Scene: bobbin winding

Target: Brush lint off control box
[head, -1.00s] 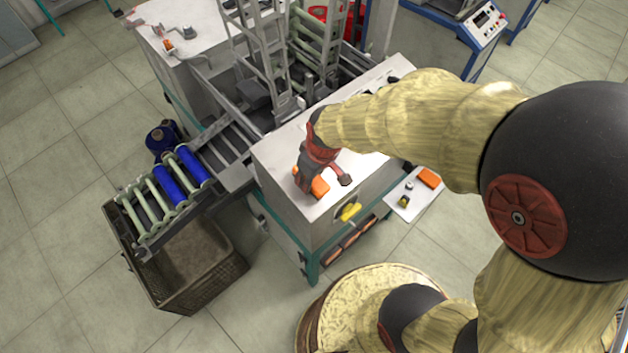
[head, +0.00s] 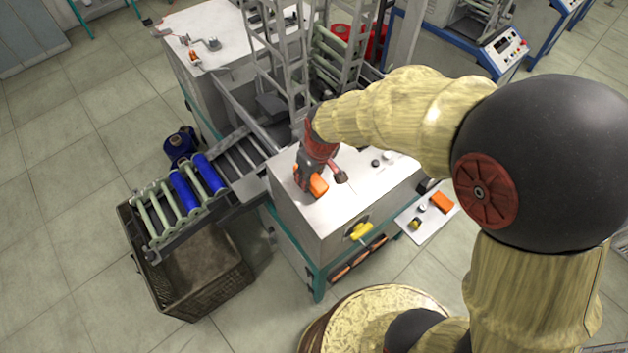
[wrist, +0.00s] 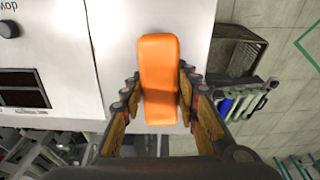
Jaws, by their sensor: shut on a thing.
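My gripper (head: 316,180) is over the white top of the control box (head: 340,208), towards its left side. It is shut on an orange block-shaped brush (head: 319,186). In the wrist view the brush (wrist: 159,80) stands out between the two fingers of my gripper (wrist: 160,105), with the box's white face (wrist: 115,45) behind it. No bristles show, and I cannot tell whether the brush touches the box. No lint can be made out at this size. A yellow handle (head: 361,231) is on the box's front.
A small white shelf (head: 418,226) at the box's right holds another orange block (head: 442,201) and small items. A roller rack with blue bobbins (head: 184,191) and a brown crate (head: 200,285) stand left. Metal frames rise behind the box. Floor is clear at lower left.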

